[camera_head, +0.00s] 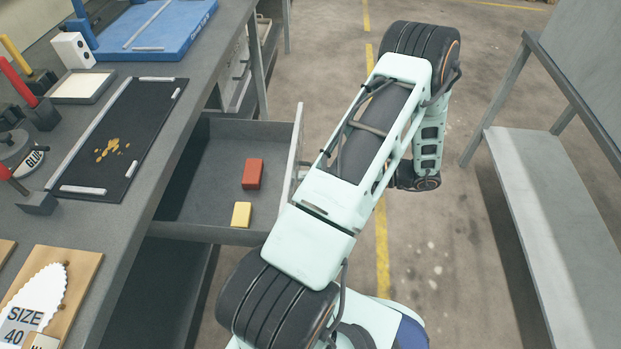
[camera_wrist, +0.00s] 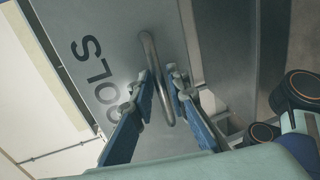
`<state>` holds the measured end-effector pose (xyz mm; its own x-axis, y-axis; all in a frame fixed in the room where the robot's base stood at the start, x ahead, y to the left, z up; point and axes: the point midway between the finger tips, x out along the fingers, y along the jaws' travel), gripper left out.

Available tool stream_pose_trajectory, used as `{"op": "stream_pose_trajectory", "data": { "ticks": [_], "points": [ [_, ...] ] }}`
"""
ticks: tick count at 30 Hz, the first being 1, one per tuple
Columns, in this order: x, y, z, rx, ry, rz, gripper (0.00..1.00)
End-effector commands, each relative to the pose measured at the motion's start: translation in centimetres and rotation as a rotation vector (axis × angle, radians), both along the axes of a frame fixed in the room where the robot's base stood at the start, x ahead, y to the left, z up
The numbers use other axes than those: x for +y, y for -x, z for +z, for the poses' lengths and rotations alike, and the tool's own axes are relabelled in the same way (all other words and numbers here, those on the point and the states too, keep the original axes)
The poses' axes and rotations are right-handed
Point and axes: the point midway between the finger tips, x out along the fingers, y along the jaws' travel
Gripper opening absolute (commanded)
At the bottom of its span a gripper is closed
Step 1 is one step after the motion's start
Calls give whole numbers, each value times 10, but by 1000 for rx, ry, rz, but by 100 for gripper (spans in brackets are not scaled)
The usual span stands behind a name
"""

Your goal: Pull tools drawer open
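A curved metal bar handle (camera_wrist: 155,58) is fixed to that front. My gripper (camera_wrist: 161,78) has its two blue fingers on either side of the handle, with a gap showing beside the bar, so it looks open around it. In the head view my gripper is hidden behind my arm.
A red block (camera_head: 253,174) and a yellow block (camera_head: 241,214) lie in the drawer. The workbench (camera_head: 110,225) with tools and a black mat (camera_head: 125,130) is on the left. A grey bench (camera_head: 560,200) stands on the right, with open floor between.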

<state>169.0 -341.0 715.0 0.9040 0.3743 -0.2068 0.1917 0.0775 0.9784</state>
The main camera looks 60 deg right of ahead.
Motion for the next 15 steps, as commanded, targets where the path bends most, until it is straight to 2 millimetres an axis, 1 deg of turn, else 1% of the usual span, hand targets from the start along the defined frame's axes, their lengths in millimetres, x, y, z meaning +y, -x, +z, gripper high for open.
{"op": "stream_pose_trajectory", "data": {
  "ticks": [2, 5, 8, 15],
  "points": [
    [-1, 3, 0, 1, 1, -1, 15],
    [-6, 14, 2, 3, 2, -2, 15],
    [-13, 31, 6, 2, 3, -3, 15],
    [-32, 77, 17, 2, 3, -3, 15]
  ]
}}
